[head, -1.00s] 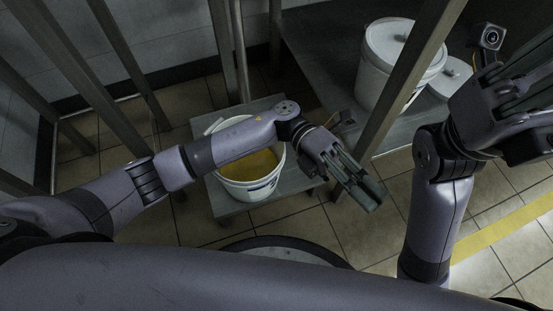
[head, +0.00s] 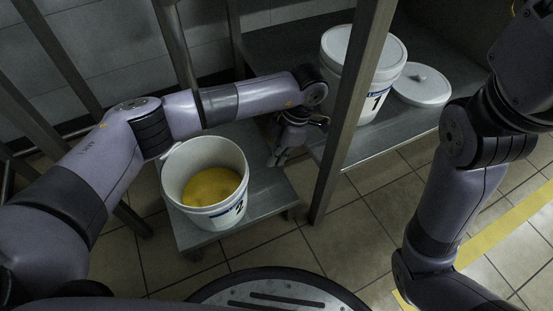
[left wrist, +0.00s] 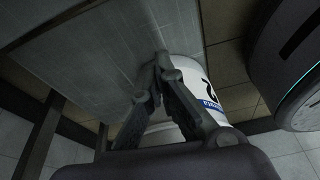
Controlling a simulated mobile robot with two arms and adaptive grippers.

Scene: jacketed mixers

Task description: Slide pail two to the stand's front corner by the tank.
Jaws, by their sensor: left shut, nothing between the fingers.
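Pail two (head: 205,185) is a white open pail with yellow contents and a "2" on its label. It stands upright on a low grey stand (head: 262,205), and bare stand top shows to its right. My left arm reaches behind the pail. My left gripper (head: 276,160) points down on the pail's right side, shut and empty, with a small gap to it in the head view. In the left wrist view the shut fingers (left wrist: 160,64) are close to the pail (left wrist: 187,70); touching cannot be told. My right gripper is out of frame; only its arm shows. No tank is clearly identifiable.
A metal upright (head: 352,115) stands just right of my left gripper. Behind it, a lidded pail marked "1" (head: 338,58) and a loose lid (head: 422,86) are on a grey platform (head: 385,145). Tiled floor (head: 345,240) lies clear in front.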

